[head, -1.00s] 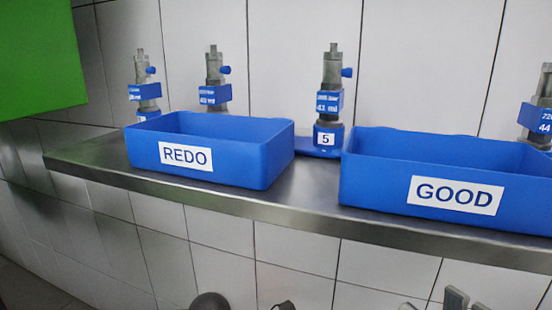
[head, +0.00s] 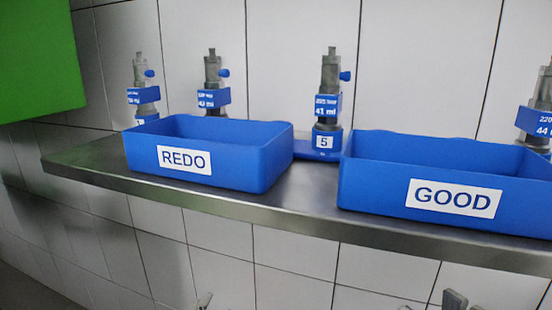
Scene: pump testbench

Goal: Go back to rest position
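Only small grey parts of my arms show at the bottom edge of the head view. A small light tip at the bottom left looks like part of my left gripper (head: 204,300). Grey finger-like parts at the bottom right look like my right gripper (head: 456,300). Both are cut off by the frame, so I cannot tell whether they are open or shut. Both are below the steel shelf in the picture and apart from the bins and pumps. I see nothing held in either.
A steel shelf (head: 300,205) runs along the tiled wall. It bears the blue REDO bin (head: 230,165) and the blue GOOD bin (head: 385,185); their floors are hidden. Several pumps stand behind them, one on base 5 (head: 328,95). A green panel (head: 40,60) hangs upper left.

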